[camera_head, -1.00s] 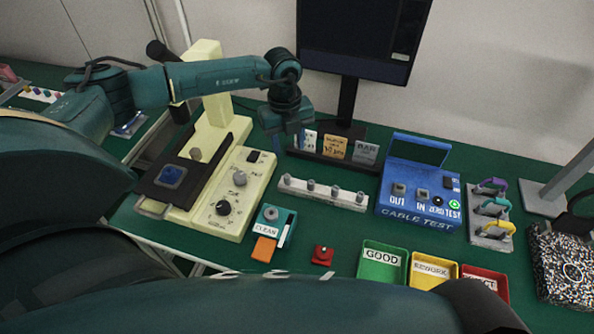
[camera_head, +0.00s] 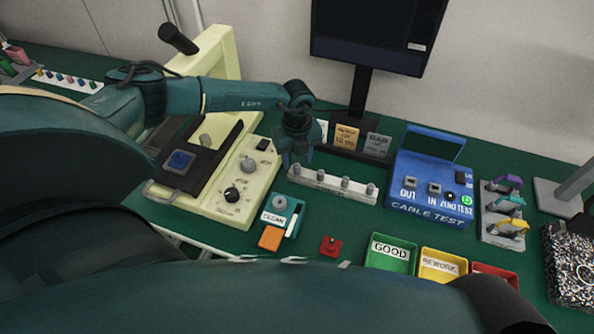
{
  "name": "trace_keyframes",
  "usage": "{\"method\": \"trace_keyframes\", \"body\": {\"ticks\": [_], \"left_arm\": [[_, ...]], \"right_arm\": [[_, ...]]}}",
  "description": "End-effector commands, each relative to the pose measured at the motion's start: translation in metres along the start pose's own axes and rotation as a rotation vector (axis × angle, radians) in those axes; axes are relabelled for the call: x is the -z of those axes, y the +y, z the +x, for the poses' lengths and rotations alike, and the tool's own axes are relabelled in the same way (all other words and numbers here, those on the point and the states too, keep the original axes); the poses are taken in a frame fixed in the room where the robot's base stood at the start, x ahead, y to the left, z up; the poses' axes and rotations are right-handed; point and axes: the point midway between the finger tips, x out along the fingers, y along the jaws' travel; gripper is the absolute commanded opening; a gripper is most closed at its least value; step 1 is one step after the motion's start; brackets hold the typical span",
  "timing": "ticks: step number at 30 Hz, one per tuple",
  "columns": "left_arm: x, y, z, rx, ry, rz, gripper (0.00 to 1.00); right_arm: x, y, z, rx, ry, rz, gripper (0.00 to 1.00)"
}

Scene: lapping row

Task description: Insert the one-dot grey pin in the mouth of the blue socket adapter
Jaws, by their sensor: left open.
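A pale rail (camera_head: 332,186) on the green bench holds several grey pins in a row. The dots on the pins are too small to read, so I cannot tell which is the one-dot pin. The leftmost grey pin (camera_head: 297,171) stands upright at the rail's left end. My left gripper (camera_head: 297,160) is open, pointing down just above and close around that end; I cannot tell whether it touches the pin. The blue socket adapter (camera_head: 180,161) appears to be the blue block on the dark plate of the cream machine; its mouth is not clear. My right gripper is out of view.
The cream machine (camera_head: 232,192) with knobs stands left of the rail. A blue cable tester (camera_head: 430,205) is right of it. Card holders and a monitor (camera_head: 378,35) stand behind. A clean station (camera_head: 280,215), red piece (camera_head: 331,246) and green bin (camera_head: 391,253) lie in front.

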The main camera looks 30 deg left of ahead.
Motion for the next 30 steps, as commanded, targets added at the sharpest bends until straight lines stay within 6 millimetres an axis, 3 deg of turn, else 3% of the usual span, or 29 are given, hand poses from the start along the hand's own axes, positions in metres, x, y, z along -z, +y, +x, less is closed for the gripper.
{"method": "trace_keyframes", "body": {"ticks": [1, 3, 12, 27, 30], "left_arm": [[0.000, 0.000, 0.015, 0.000, 0.000, 0.000, 0.43], [0.000, 0.000, 0.022, 0.001, 0.000, 0.000, 0.43], [0.000, 0.000, 0.023, 0.001, 0.000, -0.001, 0.43], [0.000, 0.000, 0.023, 0.001, 0.001, -0.001, 0.02], [0.000, 0.000, 0.023, 0.001, 0.001, -0.001, 0.00]], "right_arm": [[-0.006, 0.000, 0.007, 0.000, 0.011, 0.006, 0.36], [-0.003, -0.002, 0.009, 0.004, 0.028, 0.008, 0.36], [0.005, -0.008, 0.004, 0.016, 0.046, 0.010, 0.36], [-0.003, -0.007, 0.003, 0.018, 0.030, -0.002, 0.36], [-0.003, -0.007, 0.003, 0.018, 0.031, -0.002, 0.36]]}}
